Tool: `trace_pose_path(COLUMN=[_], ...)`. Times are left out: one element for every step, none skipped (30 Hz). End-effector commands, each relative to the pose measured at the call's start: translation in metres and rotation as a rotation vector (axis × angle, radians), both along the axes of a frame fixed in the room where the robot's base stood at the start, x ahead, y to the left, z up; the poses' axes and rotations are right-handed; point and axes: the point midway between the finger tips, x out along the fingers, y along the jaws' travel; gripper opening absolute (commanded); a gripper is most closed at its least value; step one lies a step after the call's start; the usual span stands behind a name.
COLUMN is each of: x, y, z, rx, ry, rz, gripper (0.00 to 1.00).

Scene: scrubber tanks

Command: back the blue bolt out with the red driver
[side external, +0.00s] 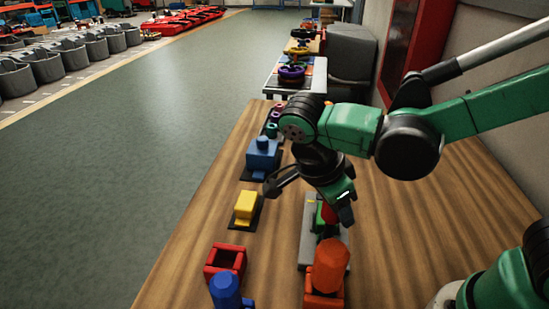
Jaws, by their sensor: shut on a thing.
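My gripper (318,200) is over the grey plate (308,238) in the middle of the table, pointing down. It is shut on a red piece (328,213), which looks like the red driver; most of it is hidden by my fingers. A green block (319,222) stands on the plate just under and beside it; I cannot tell whether they touch. A blue block with a round top (262,155) stands at the back left. A blue faceted rod (226,290) stands at the front left. I cannot tell which blue piece is the bolt.
A yellow block (246,205), an open red box (225,261) and an orange faceted piece (331,262) in an orange block stand around my gripper. Small rings (273,128) lie at the back. The wooden table (410,250) is bare on the right.

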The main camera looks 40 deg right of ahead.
Motion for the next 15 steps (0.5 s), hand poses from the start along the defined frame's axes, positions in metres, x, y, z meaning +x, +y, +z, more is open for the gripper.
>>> trace_pose_path(x=[0.0001,0.0,0.0,0.0,0.0,0.0,0.0,0.0,-0.0001,0.0001,0.0002,0.0002,0.0003,0.0008,0.0012], y=[0.0,0.0,0.0,0.0,0.0,0.0,0.0,0.0,0.0001,0.0002,0.0003,0.0003,0.0006,0.0004,0.0004], z=[-0.0005,-0.0007,-0.0005,-0.0005,-0.0005,-0.0005,-0.0005,-0.0005,-0.0005,-0.0004,-0.0004,-0.0003,-0.0002,-0.0001,0.0], rx=[0.0,0.0,0.0,0.0,0.0,0.0,0.0,0.0,0.0,0.001,0.001,0.0,0.0,-0.001,0.0], ry=[0.0,0.0,0.0,0.0,0.0,0.0,0.0,0.0,0.0,-0.001,-0.001,-0.001,-0.001,-0.002,-0.003], rz=[0.0,0.0,0.0,0.0,0.0,0.0,0.001,0.007,0.03,0.063,0.107,0.186,0.254,0.323,0.415], gripper=[0.0,0.0,0.0,0.0,0.0,0.0,0.0,0.0,0.0,0.0,0.0,0.0,0.0,0.0,0.0])
